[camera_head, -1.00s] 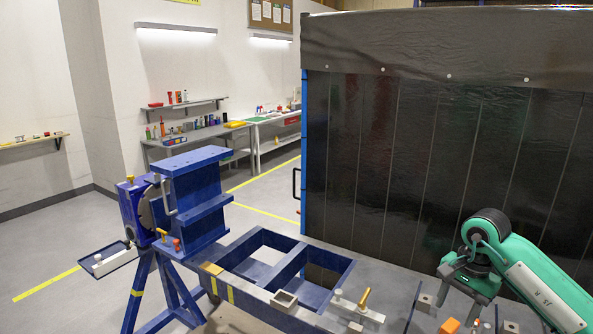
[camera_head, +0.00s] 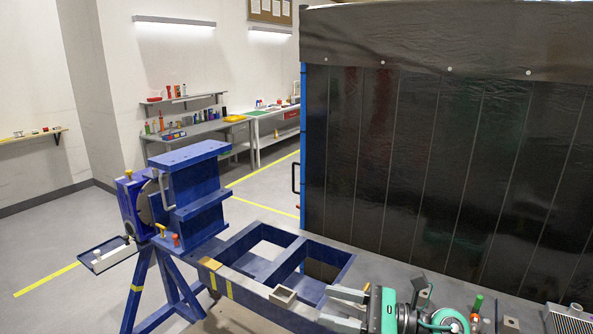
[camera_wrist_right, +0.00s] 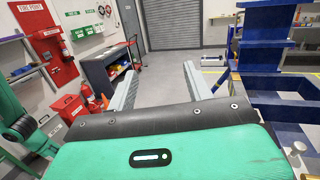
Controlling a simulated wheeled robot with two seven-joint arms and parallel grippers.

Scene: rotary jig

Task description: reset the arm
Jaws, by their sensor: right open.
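My right gripper (camera_head: 326,305) is at the bottom of the head view, over the grey front part of the jig frame. Its two grey fingers point left, apart, with nothing between them. The fingers (camera_wrist_right: 160,76) also show apart and empty in the right wrist view, beyond the green gripper body. The blue rotary jig (camera_head: 195,190) stands upright at the left, clear of the gripper. My left gripper is not in view.
The blue open frame (camera_head: 322,262) runs from the jig toward me. A small square socket (camera_head: 283,296) sits left of the fingers. A dark curtain wall (camera_head: 440,170) stands behind. A finned block (camera_head: 570,318) lies at the bottom right.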

